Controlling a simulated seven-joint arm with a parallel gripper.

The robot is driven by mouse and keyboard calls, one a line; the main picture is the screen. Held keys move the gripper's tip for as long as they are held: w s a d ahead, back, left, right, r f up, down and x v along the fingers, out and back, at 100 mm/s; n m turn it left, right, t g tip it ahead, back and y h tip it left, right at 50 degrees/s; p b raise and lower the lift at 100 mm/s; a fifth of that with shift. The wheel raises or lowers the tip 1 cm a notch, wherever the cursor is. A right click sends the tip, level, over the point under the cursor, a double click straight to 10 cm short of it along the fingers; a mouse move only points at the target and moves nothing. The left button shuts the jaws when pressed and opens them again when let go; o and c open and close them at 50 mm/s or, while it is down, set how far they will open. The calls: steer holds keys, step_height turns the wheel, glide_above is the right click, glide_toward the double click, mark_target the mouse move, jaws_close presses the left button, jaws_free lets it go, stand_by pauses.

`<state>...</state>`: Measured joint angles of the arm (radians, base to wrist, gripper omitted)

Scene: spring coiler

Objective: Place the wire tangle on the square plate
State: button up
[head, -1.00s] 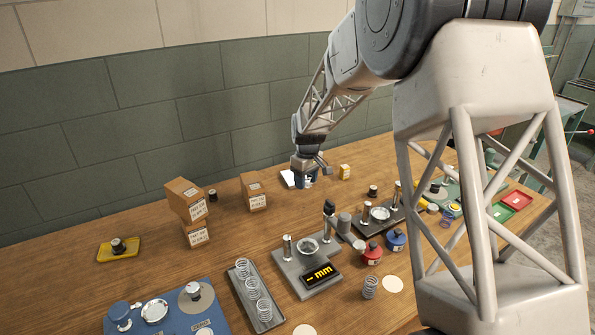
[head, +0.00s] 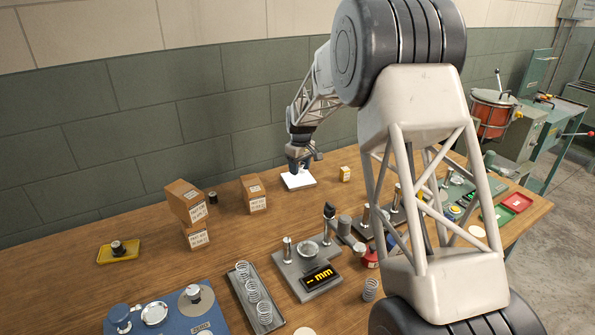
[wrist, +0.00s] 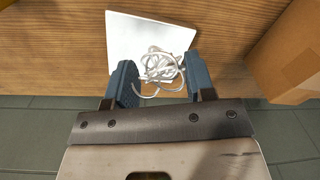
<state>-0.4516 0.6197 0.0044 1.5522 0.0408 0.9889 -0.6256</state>
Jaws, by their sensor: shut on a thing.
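The square plate (head: 299,181) is white and lies flat near the back of the wooden table. It also shows in the wrist view (wrist: 140,35), just beyond my fingers. The wire tangle (wrist: 160,66) is a loose knot of pale, silvery loops. My gripper (wrist: 162,82) is shut on it, with a blue finger on each side. Loops stick out past the fingertips and overlap the plate's near part in the wrist view. In the head view my gripper (head: 301,167) is over the plate's back part. I cannot tell whether the tangle touches the plate.
A cardboard box (head: 254,193) stands left of the plate and shows close by in the wrist view (wrist: 292,50). A small yellow box (head: 344,174) stands to the right. Stacked boxes (head: 187,202) are further left. A gauge stand (head: 306,270) and spring tray (head: 252,296) are in front.

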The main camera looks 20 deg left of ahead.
steer(key=shift+w+a+f, duration=0.1)
steer(key=shift+w+a, duration=0.2)
steer(key=shift+w, duration=0.3)
steer(key=shift+w+a+f, duration=0.1)
steer(key=shift+w+a, duration=0.15)
steer(key=shift+w, duration=0.3)
steer(key=shift+w+a, duration=0.3)
steer(key=shift+w, duration=0.3)
steer(key=shift+f, duration=1.75)
steer(key=shift+f, duration=0.1)
steer(key=o, duration=0.9)
steer(key=r, duration=1.2)
steer(key=shift+w+d+r, duration=0.1)
steer(key=shift+w+d, duration=0.05)
steer(key=shift+w, duration=0.05)
